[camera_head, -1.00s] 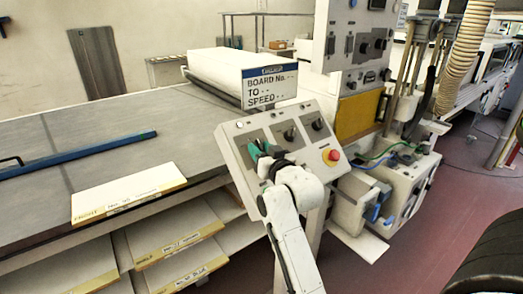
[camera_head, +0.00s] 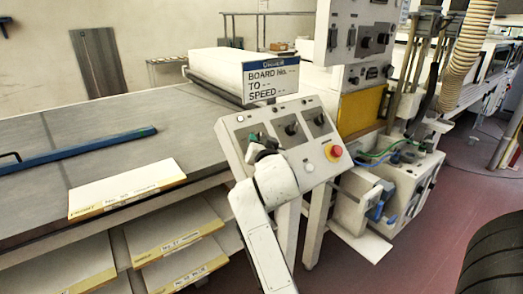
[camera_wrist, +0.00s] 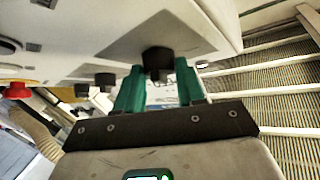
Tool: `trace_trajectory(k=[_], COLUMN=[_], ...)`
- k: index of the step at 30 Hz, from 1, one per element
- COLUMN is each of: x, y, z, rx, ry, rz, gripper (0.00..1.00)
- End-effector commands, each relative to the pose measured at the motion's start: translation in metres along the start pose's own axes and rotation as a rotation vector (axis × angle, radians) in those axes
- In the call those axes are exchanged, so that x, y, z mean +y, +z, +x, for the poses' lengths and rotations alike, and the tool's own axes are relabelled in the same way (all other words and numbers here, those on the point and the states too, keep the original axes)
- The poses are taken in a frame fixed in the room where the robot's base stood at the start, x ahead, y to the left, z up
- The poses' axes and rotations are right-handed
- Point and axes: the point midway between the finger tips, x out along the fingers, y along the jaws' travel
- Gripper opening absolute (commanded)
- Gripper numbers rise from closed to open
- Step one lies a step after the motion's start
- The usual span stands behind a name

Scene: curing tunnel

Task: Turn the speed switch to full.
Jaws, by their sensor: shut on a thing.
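A sloped cream control panel (camera_head: 234,165) carries three black rotary switches on grey plates. My gripper (camera_head: 254,141) is at the left switch in the head view, and my wrist hides most of that switch. In the wrist view my gripper (camera_wrist: 160,82) has its green fingers on both sides of that black switch knob (camera_wrist: 157,58) and is shut on it. The middle switch (camera_head: 291,127) and right switch (camera_head: 319,118) are free. No label is readable, so I cannot tell which is the speed switch or its setting.
A red button (camera_head: 333,152) and a white button (camera_head: 309,167) sit low on the panel. A sign (camera_head: 270,80) stands behind it. A long grey table (camera_head: 100,140) with a white board (camera_head: 128,188) lies left. A machine cabinet (camera_head: 415,185) with hoses stands right.

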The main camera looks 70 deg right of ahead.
Motion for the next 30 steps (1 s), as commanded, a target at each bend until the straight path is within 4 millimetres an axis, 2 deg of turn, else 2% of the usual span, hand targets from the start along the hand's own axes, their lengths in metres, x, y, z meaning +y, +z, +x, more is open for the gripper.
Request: trace_trajectory(k=[1,15,30], x=[-0.0012,-0.0082,-0.0091], y=[0.004,-0.0005,-0.0029], z=[0.0007,0.002,0.003], rx=[0.0,-0.028,-0.039], ry=[0.029,0.327,0.477], rz=[0.031,0.319,0.459], gripper=[0.08,0.08,0.08])
